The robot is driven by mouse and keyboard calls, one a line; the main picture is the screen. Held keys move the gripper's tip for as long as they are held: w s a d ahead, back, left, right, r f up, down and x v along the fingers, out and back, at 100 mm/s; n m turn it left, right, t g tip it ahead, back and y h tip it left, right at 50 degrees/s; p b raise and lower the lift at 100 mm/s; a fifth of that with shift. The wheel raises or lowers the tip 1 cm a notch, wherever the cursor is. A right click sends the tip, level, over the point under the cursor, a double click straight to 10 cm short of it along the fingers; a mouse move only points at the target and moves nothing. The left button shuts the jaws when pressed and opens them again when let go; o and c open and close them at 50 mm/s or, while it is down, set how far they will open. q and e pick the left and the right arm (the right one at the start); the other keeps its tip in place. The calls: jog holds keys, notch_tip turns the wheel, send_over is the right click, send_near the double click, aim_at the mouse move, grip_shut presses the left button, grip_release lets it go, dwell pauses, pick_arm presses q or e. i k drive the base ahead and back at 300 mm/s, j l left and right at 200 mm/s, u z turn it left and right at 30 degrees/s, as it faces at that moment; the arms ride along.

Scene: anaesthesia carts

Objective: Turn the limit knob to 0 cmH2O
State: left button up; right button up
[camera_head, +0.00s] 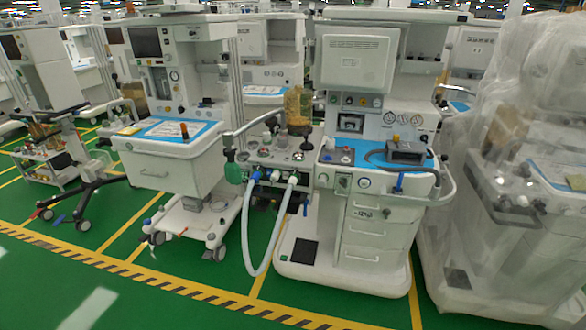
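A white anaesthesia cart (374,214) stands upright in the middle of the head view. A breathing unit (262,160) juts out from its left side, with several small knobs and fittings on top. The limit knob is too small to pick out for sure among them, and its scale and setting cannot be read. Neither of my grippers is in view.
A second cart (165,170) stands to the left. A cart wrapped in clear plastic (535,200) stands close on the right. A grey box (405,153) lies on the middle cart's blue worktop. The green floor (190,285) in front is clear, crossed by a yellow-black stripe.

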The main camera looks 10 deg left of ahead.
aim_at(282, 140)
jog(key=i+j+z, duration=0.2)
jog(key=i+j, duration=0.15)
jog(key=i+j+z, duration=0.45)
jog(key=i+j, duration=0.15)
jog(key=j, duration=0.4)
